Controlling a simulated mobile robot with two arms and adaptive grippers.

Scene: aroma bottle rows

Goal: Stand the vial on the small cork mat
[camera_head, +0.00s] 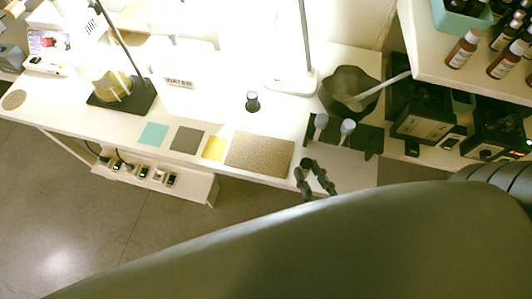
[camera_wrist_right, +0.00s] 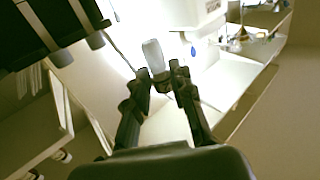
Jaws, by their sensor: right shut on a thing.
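My right gripper (camera_head: 316,178) is over the front edge of the table, to the right of the large mat. In the right wrist view the right gripper (camera_wrist_right: 164,82) is shut on a pale vial (camera_wrist_right: 154,56), which stands up between its fingertips. The vial is hard to make out in the head view. A small round tan mat (camera_head: 14,99), cork-like, lies at the table's far left end, bare. A large rectangular brown cork-like mat (camera_head: 260,153) lies at the front edge, bare. My left gripper is not in view.
A dark rack (camera_head: 367,139) with capped vials stands right of the large mat, near a dark bowl (camera_head: 350,92). Teal (camera_head: 153,134), grey (camera_head: 187,139) and yellow (camera_head: 214,148) squares lie to its left. A dark, blue-capped bottle (camera_head: 252,102) stands behind.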

